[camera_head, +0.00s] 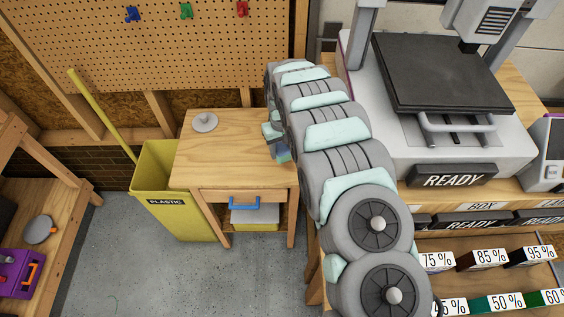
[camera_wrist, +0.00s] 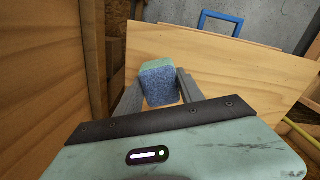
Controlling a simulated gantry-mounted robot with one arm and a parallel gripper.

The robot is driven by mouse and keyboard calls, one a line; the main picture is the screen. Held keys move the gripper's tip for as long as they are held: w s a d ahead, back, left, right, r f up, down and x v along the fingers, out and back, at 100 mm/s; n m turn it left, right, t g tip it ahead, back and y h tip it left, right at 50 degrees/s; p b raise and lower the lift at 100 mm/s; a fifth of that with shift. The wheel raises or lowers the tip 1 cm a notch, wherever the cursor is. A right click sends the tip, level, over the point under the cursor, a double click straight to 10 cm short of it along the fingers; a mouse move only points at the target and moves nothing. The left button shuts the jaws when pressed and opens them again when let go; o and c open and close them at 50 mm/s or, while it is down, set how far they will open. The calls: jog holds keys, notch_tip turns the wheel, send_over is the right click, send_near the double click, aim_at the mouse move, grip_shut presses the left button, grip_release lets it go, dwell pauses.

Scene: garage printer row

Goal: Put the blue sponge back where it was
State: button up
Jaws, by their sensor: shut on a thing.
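The blue sponge (camera_wrist: 161,88) is between the two grey fingers of my gripper (camera_wrist: 159,82) in the wrist view. Its near face is blue and its top looks greenish. My gripper is shut on it. In the head view my gripper (camera_head: 275,139) is at the right edge of the small wooden table (camera_head: 222,153), mostly hidden behind my arm. The sponge is hard to make out there. The table top also shows in the wrist view (camera_wrist: 220,62), beyond and beside the sponge. I cannot tell whether the sponge touches it.
A grey round lidded object (camera_head: 205,122) sits at the table's back left. A printer (camera_head: 440,90) stands to the right. Most of the table top is bare.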

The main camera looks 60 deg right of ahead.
aim_at(282, 148)
jog(key=shift+f, duration=3.05)
jog(key=shift+f, duration=0.1)
jog(key=o, duration=1.2)
notch_tip(282, 148, up, 12)
jog(key=shift+r, duration=0.15)
